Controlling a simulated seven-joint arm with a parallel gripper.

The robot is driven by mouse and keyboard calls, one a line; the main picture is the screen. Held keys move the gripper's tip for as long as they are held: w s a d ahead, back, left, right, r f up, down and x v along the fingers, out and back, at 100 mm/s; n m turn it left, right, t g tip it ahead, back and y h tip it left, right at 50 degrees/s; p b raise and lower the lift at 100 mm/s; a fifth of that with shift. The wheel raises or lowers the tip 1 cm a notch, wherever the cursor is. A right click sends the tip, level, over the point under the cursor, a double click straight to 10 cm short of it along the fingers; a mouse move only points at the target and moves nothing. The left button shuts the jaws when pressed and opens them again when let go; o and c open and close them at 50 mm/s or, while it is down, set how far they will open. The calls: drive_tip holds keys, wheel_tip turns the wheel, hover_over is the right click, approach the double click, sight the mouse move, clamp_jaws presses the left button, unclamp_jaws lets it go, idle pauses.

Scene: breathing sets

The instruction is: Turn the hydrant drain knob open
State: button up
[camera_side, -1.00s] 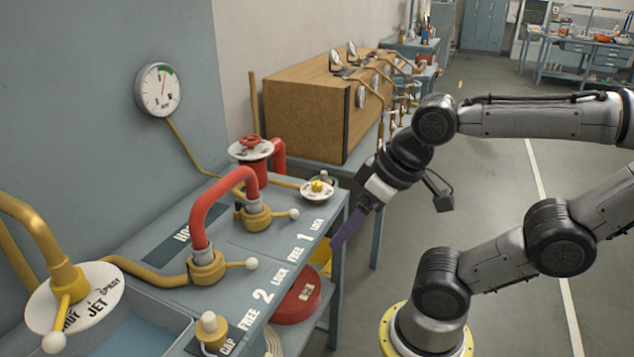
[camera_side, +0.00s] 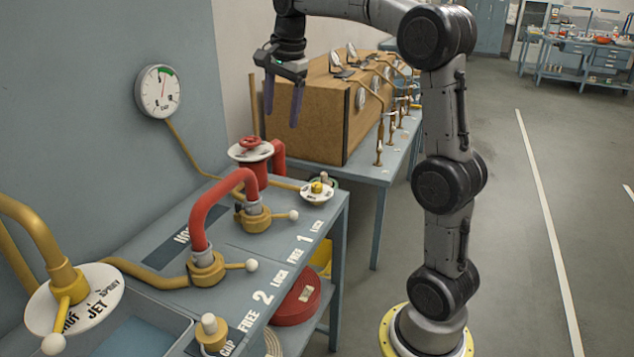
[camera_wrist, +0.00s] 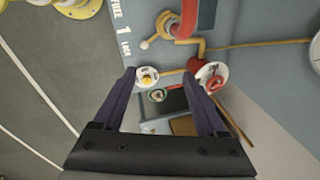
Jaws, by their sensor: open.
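A small yellow knob (camera_side: 317,187) sits on a white round dial (camera_side: 306,195) at the bench's back right corner; the knob also shows in the wrist view (camera_wrist: 148,80). A red handwheel (camera_side: 250,142) on a white disc tops the red hydrant post behind it, and shows in the wrist view (camera_wrist: 215,84) too. I cannot read which is labelled drain. My gripper (camera_side: 281,118) points down, open and empty, raised near the red handwheel in the picture. In the wrist view the yellow knob appears between the fingertips (camera_wrist: 160,72), apart from them.
Red curved pipes (camera_side: 220,200) with yellow couplings and white-ended levers rise from the bench. A brown wooden box (camera_side: 315,115) with brass pipes stands on the table behind. A gauge (camera_side: 158,91) hangs on the wall.

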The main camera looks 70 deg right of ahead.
drive_tip(key=w+d+f+m+g, duration=0.25)
drive_tip(key=d+f, duration=0.45)
drive_tip(key=d, duration=0.5)
drive_tip(key=m+y, duration=0.1)
drive_tip(key=m, duration=0.1)
hover_over(317, 184)
wheel_tip(317, 184, down, 8)
drive_tip(key=r, duration=0.1)
wheel_tip(317, 184, down, 14)
drive_tip(key=shift+a+f, duration=0.1)
clamp_jaws()
